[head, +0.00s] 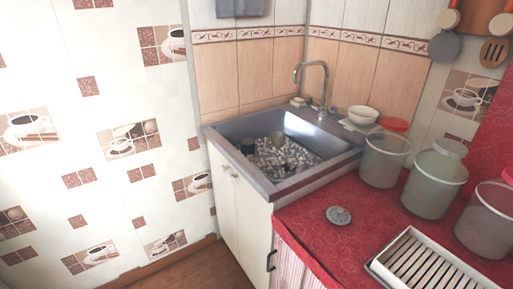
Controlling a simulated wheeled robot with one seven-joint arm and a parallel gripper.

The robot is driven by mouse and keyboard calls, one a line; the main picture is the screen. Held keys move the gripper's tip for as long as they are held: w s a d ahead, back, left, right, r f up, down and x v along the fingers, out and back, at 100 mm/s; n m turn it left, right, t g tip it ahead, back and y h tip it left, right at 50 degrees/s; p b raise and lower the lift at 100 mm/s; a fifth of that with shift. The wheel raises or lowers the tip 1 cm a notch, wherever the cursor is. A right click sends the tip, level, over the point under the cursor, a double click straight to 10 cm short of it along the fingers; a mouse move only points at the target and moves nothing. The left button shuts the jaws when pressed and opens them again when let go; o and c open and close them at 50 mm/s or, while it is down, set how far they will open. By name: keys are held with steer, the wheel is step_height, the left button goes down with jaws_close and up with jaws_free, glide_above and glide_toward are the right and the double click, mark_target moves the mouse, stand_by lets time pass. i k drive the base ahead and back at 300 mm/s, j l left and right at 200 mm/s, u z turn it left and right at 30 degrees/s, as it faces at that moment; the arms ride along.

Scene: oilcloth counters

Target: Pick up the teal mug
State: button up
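I cannot make out a teal mug for sure in the head view. A small dark greenish cup-like thing (248,146) stands at the left front inside the grey sink (295,190); it is too small to tell whether it is a mug. A paler cup-like thing (278,139) is beside it among a blurred heap of pale and dark items. The sink's front wall may hide parts of these. My gripper is not in view.
A tap (318,75) rises behind the sink, with a white bowl (362,115) to its right. Several clear tubs, one of them a lidded tub (434,184), stand on the red counter (300,228). A slatted tray (425,265) and a grey disc (339,215) lie nearer.

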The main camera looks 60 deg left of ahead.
mark_target(247, 146)
steer(key=i+u, duration=0.1)
steer(key=u, duration=1.9)
steer(key=i+j+z, duration=0.15)
steer(key=i+j, duration=0.7)
steer(key=i+j+z, duration=0.1)
steer(key=i+j, duration=0.7)
steer(key=j, duration=0.25)
